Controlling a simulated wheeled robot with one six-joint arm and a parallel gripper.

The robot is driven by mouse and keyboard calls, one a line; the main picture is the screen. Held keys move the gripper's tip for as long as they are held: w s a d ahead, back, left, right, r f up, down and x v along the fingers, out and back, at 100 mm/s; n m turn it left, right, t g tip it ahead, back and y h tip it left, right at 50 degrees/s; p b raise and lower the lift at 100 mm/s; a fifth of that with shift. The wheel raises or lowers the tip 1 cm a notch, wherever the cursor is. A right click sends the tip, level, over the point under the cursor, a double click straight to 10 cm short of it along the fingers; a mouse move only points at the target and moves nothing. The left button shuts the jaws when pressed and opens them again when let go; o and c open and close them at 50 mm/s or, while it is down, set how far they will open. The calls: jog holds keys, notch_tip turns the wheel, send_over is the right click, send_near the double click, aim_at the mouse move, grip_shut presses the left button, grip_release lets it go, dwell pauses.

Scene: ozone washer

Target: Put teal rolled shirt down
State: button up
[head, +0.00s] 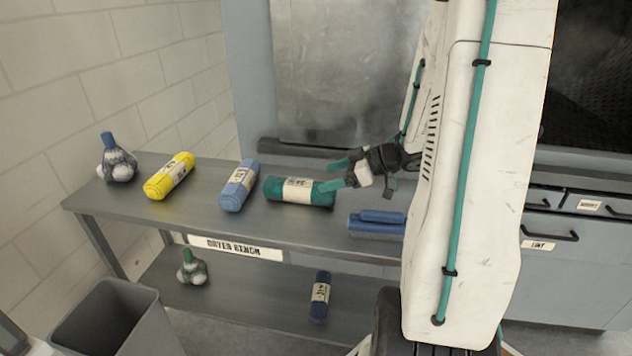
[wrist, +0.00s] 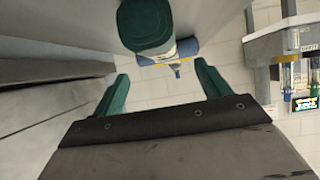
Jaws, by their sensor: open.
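The teal rolled shirt (head: 300,191) lies on the bench top with a pale label band around it. It is to the right of a blue roll. My gripper (head: 336,174) is at the shirt's right end, its teal fingers apart. In the wrist view the shirt's round teal end (wrist: 145,25) shows ahead of the open fingers (wrist: 163,88), and nothing is between the fingertips. The shirt looks apart from both fingers there. My arm hides part of the bench's right side in the head view.
The bench (head: 90,198) also holds a yellow roll (head: 170,176), a blue roll (head: 239,186), a netted bundle (head: 118,163) and a folded blue item (head: 376,224). The lower shelf (head: 250,302) holds a green-topped bundle (head: 192,268) and a navy roll (head: 320,297). A grey bin (head: 118,320) stands in front.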

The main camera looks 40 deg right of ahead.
jog(key=d+r+h, duration=0.1)
jog(key=w+r+h, duration=0.1)
jog(key=r, duration=0.1)
jog(key=d+r+t+h, duration=0.1)
jog(key=shift+w+d+r, duration=0.15)
jog(key=shift+d+r, duration=0.15)
jog(key=shift+r, duration=0.1)
notch_tip(320, 180, up, 10)
jog(key=a+m+g+h, duration=0.1)
jog(key=a+m+h, duration=0.1)
jog(key=m+h, duration=0.5)
jog(key=s+a+f+g+y, duration=0.2)
jog(key=s+a+g, duration=0.6)
jog(key=s+a, duration=1.4)
jog(key=shift+s+a+f+g+y, duration=0.15)
jog(key=shift+s+a+g+y, duration=0.25)
jog(key=shift+a+y, duration=0.1)
jog(key=shift+w, duration=0.1)
